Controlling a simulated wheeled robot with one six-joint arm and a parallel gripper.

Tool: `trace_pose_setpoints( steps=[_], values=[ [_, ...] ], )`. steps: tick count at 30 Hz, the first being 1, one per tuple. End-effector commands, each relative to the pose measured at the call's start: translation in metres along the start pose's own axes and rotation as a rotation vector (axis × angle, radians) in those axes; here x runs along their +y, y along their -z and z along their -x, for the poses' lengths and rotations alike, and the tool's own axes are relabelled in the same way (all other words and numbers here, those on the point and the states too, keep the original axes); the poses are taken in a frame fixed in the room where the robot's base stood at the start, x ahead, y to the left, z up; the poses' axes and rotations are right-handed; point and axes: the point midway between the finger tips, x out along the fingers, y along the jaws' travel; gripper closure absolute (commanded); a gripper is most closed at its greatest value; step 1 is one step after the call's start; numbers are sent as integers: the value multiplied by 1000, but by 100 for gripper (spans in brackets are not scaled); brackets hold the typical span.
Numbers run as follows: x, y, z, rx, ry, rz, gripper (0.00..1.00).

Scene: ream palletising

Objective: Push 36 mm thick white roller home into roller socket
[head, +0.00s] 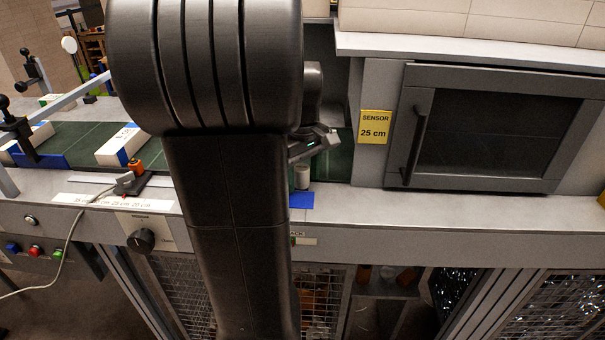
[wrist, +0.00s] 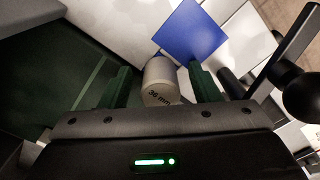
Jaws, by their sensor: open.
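The white roller (head: 302,177) stands upright at the front edge of the green belt, just behind a blue square, in the head view. My gripper (head: 318,143) is just above the roller in the head view. In the wrist view my gripper (wrist: 161,86) is open, with a gap on each side of the roller. The roller socket cannot be made out; the roller's lower end is hidden.
The blue square (head: 301,201) lies on the grey ledge. A dark-windowed cabinet (head: 495,125) with a handle stands right, beside a yellow "SENSOR 25 cm" sign (head: 374,127). White reams (head: 122,146) sit on the belt (head: 75,140) at left. A dark knob (wrist: 303,100) is at right in the wrist view.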

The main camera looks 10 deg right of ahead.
Motion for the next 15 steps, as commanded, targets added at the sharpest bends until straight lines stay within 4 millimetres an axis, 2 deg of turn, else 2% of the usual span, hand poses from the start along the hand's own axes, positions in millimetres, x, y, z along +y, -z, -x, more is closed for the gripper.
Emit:
trace_pose_setpoints(
  steps=[4, 7, 15],
  values=[
    [0, 0, 4, 1, 0, 0, 43],
    [0, 1, 16, 3, -2, 0, 43],
    [1, 1, 76, 5, -4, 0, 43]
  ],
)
